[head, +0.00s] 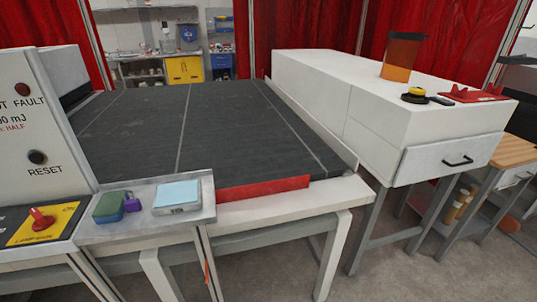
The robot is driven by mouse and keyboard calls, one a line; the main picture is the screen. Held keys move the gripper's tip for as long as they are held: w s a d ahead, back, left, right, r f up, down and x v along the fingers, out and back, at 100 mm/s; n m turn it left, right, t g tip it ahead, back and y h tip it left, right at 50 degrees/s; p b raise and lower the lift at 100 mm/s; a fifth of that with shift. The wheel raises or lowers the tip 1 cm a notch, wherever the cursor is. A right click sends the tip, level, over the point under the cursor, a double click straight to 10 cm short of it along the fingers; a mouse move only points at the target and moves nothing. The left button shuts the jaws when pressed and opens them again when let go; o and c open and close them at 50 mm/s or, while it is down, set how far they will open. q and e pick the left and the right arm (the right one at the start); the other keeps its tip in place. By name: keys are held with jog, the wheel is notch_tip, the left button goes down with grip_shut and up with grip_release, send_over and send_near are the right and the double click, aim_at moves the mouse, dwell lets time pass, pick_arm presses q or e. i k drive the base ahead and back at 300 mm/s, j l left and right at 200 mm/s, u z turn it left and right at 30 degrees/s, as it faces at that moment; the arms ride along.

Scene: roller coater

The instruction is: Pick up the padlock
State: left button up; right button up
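A small purple padlock (132,203) is on the grey metal shelf (150,228) at the lower left. It sits against the right side of a green block-like object (108,207); I cannot tell whether the two touch. To its right is a grey box with a light blue top (177,195), with a gap between. Neither of my grippers is in view.
Left of the shelf is a control panel with a red rotary switch (40,219) on a yellow plate. A dark conveyor bed (190,120) lies behind. A white cabinet (350,90) on the right carries a yellow-and-black roll (415,96) and red items (472,94).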

aim_at(132, 206)
jog(key=u, duration=1.25)
